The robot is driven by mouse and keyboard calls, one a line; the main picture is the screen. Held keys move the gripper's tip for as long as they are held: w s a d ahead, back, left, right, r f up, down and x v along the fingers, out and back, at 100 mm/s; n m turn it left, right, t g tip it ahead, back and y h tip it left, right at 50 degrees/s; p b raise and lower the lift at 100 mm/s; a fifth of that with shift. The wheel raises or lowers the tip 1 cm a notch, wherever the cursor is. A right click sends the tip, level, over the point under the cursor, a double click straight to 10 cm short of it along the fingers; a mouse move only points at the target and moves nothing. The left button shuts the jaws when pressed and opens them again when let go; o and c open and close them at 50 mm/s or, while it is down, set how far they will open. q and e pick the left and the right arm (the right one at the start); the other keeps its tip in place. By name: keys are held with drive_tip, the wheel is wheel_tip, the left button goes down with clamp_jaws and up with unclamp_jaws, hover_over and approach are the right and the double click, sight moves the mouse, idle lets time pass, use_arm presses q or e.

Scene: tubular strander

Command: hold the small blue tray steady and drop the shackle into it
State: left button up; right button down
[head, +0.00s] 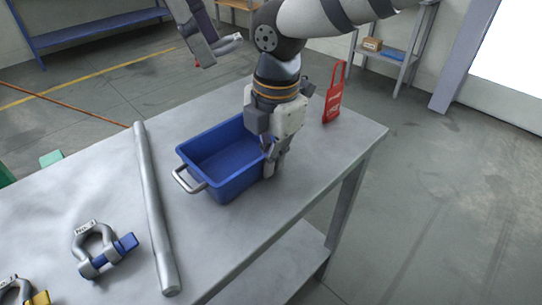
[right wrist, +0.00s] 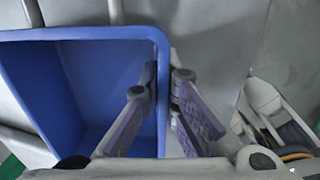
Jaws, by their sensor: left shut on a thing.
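The small blue tray (head: 222,182) stands on the grey table with a metal handle at its near-left end. It looks empty in the part I see. My right gripper (head: 272,158) is at the tray's right side, pointing down. In the right wrist view its fingers (right wrist: 165,85) close in on both sides of the tray wall (right wrist: 163,125). My left gripper (head: 210,48) is raised at the top of the head view, beyond and above the tray. It is shut on a pale grey curved piece (head: 231,44), seemingly the shackle, with a speck of red beside it.
A long grey bar (head: 152,210) lies left of the tray. A shackle with a blue pin (head: 103,248) and one with a yellow pin (head: 22,292) lie at the near left. A red tag-like piece (head: 333,95) is at the far right edge.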

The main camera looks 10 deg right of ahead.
use_arm(q)
wheel_tip(320, 180, down, 10)
drive_tip(key=o, duration=1.4)
drive_tip(key=v, duration=1.2)
use_arm(e)
drive_tip(key=c, duration=2.3)
unclamp_jaws()
drive_tip(key=o, duration=0.6)
drive_tip(key=shift+r, duration=0.1)
